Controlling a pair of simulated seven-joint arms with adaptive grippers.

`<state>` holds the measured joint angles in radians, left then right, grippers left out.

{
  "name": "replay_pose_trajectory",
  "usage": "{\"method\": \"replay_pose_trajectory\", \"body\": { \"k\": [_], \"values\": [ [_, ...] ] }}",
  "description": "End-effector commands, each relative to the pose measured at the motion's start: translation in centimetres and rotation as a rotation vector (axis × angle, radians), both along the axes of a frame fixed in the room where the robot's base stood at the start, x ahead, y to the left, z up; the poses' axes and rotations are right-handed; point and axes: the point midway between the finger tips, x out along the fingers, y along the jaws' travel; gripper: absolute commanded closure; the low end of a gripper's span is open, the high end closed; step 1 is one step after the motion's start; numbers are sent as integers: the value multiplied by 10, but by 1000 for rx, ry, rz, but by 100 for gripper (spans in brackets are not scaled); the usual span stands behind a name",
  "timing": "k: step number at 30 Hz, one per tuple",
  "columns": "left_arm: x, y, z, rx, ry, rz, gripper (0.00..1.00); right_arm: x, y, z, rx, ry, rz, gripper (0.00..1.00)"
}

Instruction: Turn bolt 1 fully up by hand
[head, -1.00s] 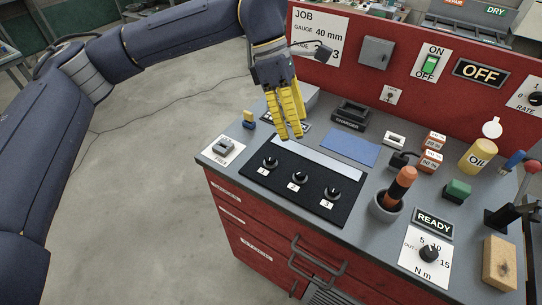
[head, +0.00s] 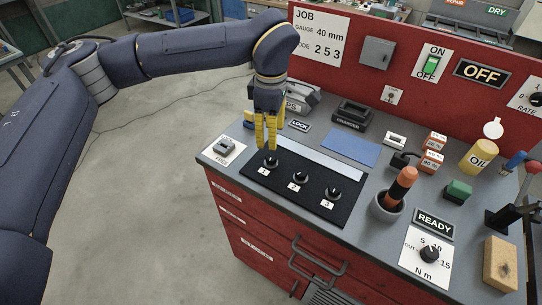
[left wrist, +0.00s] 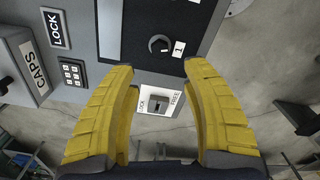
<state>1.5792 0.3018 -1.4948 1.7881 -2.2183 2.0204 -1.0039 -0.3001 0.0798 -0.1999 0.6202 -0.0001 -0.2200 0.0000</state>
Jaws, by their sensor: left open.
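Bolt 1 (head: 270,162) is a small black knob at the left end of the black panel (head: 314,200), with a white "1" label in front of it. My left gripper (head: 266,148), with yellow fingers, points down just above and behind bolt 1 in the head view. In the left wrist view bolt 1 (left wrist: 159,44) shows beyond the fingertips, and the gripper (left wrist: 158,68) is open with nothing between its fingers. Whether a finger touches the bolt cannot be told from the head view. My right gripper is not in view.
Knobs 2 (head: 299,177) and 3 (head: 333,193) stand to the right on the panel. A lock/free switch (head: 225,147) is at the left corner. A LOCK label (head: 299,125) and charger (head: 351,113) lie behind. An orange-handled tool (head: 402,184) stands in a cup at right.

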Motion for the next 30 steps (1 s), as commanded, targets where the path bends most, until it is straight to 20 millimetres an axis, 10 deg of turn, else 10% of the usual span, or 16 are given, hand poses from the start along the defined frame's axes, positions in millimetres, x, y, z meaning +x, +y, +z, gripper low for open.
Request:
{"method": "replay_pose_trajectory", "body": {
  "k": [15, 30],
  "values": [
    [0, 0, -78, -2, 1, 0, 52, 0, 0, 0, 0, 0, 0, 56],
    [0, 0, -92, -1, -1, 0, 52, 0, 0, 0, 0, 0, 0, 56]
  ]
}}
